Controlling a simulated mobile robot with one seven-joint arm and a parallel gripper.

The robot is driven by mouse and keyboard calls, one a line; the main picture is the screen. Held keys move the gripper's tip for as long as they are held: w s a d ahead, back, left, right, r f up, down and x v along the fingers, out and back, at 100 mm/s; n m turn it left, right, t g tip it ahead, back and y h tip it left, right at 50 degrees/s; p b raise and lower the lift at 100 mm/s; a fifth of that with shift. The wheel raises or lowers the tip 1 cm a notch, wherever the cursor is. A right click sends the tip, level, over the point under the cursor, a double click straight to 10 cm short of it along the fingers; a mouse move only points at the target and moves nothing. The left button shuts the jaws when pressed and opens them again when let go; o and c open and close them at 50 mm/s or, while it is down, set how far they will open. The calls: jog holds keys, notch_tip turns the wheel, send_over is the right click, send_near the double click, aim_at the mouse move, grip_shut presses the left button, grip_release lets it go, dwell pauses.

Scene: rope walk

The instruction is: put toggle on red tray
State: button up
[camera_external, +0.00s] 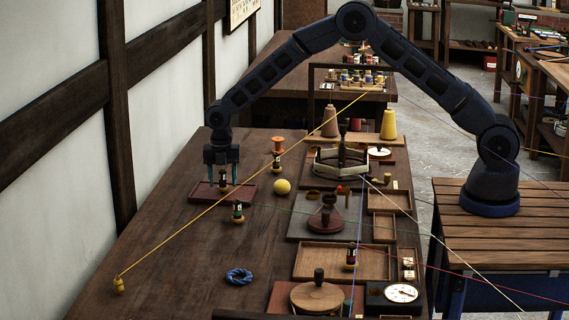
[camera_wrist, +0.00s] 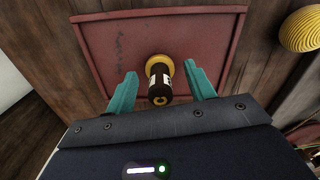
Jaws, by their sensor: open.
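The toggle (camera_wrist: 160,78), a dark brown spool-like piece with yellow ends and a white label, stands upright on the red tray (camera_wrist: 212,38). In the external view the toggle (camera_external: 222,181) is small between my fingers, and the tray (camera_external: 243,193) lies at the left of the bench, near the wall. My gripper (camera_external: 222,172) points down over the tray. Its two teal fingers, also in the wrist view (camera_wrist: 161,74), are spread on either side of the toggle, with a gap on each side.
A yellow ball (camera_external: 282,187) sits right of the tray. Similar dark pieces stand nearby (camera_external: 238,212) and behind (camera_external: 277,161). An orange spool (camera_external: 278,145) is behind. A yellow cord crosses the bench to a yellow piece (camera_external: 118,285). A blue rope coil (camera_external: 239,276) lies in front.

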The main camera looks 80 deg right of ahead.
aim_at(222, 171)
notch_tip(222, 171, up, 12)
jog(key=s+a+r+m+t, duration=0.3)
jog(key=s+r+m, duration=0.6)
jog(key=s+r, duration=1.65)
jog(key=s+a+f+m+t, duration=0.1)
jog(key=s+m, duration=0.9)
jog(key=s, duration=2.4)
jog(key=shift+a+f+m+t, duration=0.15)
jog(key=shift+a+m+t, duration=0.2)
jog(key=shift+a, duration=0.65)
